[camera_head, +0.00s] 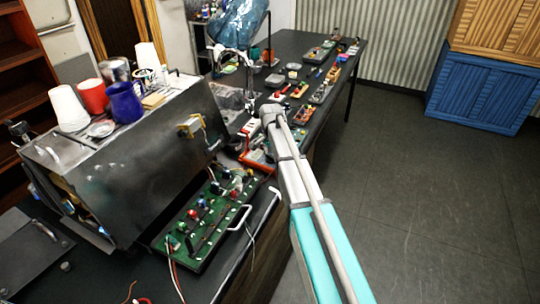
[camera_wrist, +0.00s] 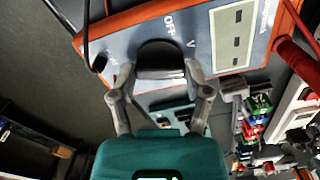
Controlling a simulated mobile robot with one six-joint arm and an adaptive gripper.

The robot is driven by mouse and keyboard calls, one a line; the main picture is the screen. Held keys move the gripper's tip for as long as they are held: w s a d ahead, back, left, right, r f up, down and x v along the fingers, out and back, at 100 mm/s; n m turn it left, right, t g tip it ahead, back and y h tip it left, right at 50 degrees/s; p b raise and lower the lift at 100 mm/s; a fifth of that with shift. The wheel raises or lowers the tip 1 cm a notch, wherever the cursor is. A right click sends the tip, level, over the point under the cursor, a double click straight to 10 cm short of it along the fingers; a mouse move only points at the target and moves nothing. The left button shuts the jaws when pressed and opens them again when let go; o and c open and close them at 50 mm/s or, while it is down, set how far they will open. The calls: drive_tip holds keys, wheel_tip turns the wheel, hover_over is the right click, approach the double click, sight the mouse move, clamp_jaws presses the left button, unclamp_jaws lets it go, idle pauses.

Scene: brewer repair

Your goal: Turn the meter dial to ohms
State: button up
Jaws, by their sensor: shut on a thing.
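The meter (camera_wrist: 120,43) has a blue-grey face in an orange case, tilted across the top of the wrist view. Its black dial (camera_wrist: 160,56) is between my fingers, with "OFF" and "V" printed just beyond it. A pale display panel (camera_wrist: 233,35) is to the right of the dial. My gripper (camera_wrist: 160,74) is shut on the dial, one finger on each side. Where the dial points is hidden. In the head view, the orange edge of the meter (camera_head: 251,160) shows on the bench beside my arm's end, which covers part of it.
A red probe (camera_wrist: 298,62) is at the meter's right side. A green circuit board (camera_head: 206,222) with a white handle lies nearer on the bench, beside a metal brewer (camera_head: 130,160) with cups on top. Small parts stand farther along the bench. The floor at right is clear.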

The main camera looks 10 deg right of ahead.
drive_tip(key=shift+a+m, duration=0.1)
drive_tip(key=shift+m, duration=1.2)
drive_tip(key=o, duration=1.2)
drive_tip(key=shift+c, duration=0.2)
